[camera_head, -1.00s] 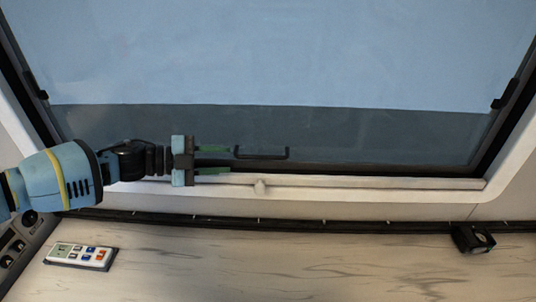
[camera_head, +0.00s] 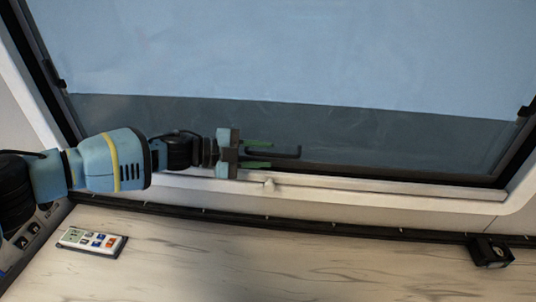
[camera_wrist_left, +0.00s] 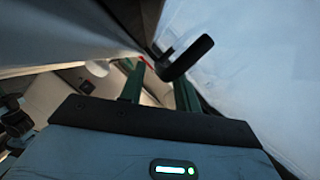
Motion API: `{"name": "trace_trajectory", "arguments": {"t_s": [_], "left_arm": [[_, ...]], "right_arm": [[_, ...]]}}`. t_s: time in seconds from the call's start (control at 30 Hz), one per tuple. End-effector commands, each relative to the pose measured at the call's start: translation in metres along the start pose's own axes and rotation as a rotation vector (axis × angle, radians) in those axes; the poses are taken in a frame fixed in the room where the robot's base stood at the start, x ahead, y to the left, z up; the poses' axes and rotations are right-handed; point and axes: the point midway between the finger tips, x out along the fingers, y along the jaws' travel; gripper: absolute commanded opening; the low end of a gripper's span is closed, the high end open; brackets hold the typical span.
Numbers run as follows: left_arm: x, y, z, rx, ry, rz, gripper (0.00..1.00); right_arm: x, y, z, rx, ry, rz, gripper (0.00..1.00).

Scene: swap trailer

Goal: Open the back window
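The back window (camera_head: 330,60) fills the upper part of the head view, its lower edge in a dark frame; it looks shut. A black bar handle (camera_head: 289,153) sits low on the pane. My left gripper (camera_head: 271,153) is open, with its two green fingers pointing right at the handle's left part. In the head view the fingers appear above and below the bar. In the left wrist view, the dark handle (camera_wrist_left: 188,58) shows just beyond the fingertips (camera_wrist_left: 158,83), nearer the right finger. I cannot tell whether they touch. My right gripper is out of view.
A pale sill ledge (camera_head: 380,185) runs just below the window. A marbled counter (camera_head: 250,255) lies below, with a white remote (camera_head: 90,240) at left and a small black box (camera_head: 490,252) at right. The counter's middle is clear.

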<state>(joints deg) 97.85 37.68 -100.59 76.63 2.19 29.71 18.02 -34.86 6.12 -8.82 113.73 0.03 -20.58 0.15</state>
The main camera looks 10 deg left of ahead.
Motion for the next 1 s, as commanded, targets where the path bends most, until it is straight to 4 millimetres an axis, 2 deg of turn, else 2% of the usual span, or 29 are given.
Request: {"name": "trace_trajectory", "arguments": {"t_s": [0.2, 0.5, 0.77, 1.0], "left_arm": [[0.018, 0.0, 0.0, 0.0, -0.001, 0.0, 0.32], [0.02, 0.0, 0.001, 0.0, -0.002, -0.001, 0.32], [0.02, 0.0, 0.0, 0.0, -0.001, -0.001, 0.0], [0.02, 0.0, 0.0, 0.0, -0.001, -0.001, 0.0]], "right_arm": [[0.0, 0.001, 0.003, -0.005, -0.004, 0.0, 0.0], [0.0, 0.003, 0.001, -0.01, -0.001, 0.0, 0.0], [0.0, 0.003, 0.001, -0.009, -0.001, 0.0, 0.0], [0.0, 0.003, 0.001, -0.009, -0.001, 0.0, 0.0]]}}
